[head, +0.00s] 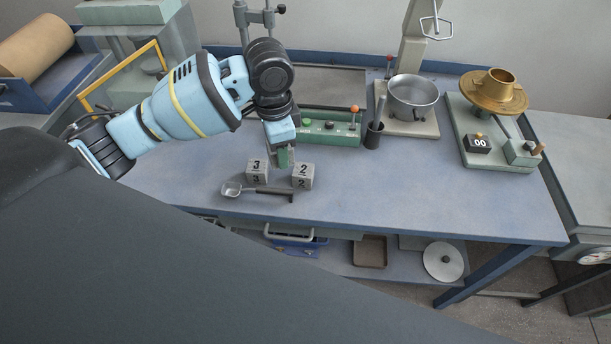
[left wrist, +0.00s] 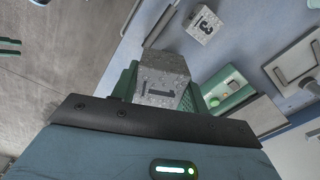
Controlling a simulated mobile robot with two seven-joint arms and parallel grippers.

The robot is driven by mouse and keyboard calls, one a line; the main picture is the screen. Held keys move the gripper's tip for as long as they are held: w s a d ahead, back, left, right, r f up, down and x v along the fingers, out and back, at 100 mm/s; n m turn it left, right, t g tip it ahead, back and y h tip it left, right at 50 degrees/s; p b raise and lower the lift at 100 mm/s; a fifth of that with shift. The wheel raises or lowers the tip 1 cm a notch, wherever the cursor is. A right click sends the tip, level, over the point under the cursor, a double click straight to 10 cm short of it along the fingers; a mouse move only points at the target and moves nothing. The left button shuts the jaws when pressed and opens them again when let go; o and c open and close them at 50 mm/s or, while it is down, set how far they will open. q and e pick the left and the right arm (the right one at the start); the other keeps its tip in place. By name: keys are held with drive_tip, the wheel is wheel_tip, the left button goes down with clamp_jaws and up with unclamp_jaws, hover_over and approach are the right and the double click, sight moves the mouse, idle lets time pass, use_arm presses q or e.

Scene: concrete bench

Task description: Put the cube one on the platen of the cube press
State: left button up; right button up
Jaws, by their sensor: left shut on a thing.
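My left gripper (head: 283,158) is over the bench behind the other cubes; it also shows in the left wrist view (left wrist: 163,85). Its green fingers are shut on cube one (left wrist: 163,78), a grey speckled cube marked 1. In the head view I cannot make cube one out at the fingers. Cube three (head: 257,171) and cube two (head: 302,175) stand on the bench near the gripper; cube three also shows in the left wrist view (left wrist: 205,26). A machine with a yellow-framed guard (head: 125,76) at the back left looks like the cube press; I cannot make out its platen. My right gripper is out of view.
A scoop (head: 258,190) lies in front of the cubes. A green control box (head: 332,128) stands behind them. A metal pot (head: 413,92) and a flow table with a brass cone (head: 494,92) stand to the right. The front right of the bench (head: 430,205) is clear.

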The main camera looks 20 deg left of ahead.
sight(283, 175)
use_arm(q)
drive_tip(key=w+a+f+m, duration=0.3)
drive_tip(key=w+m, duration=0.2)
drive_tip(key=m, duration=0.4)
drive_tip(key=shift+w+f, duration=0.1)
drive_tip(key=shift+f+b, duration=0.4)
drive_tip(key=shift+f, duration=4.55)
drive_tip(key=shift+f, duration=0.1)
drive_tip(key=o, duration=1.2)
drive_tip(key=shift+c, duration=0.2)
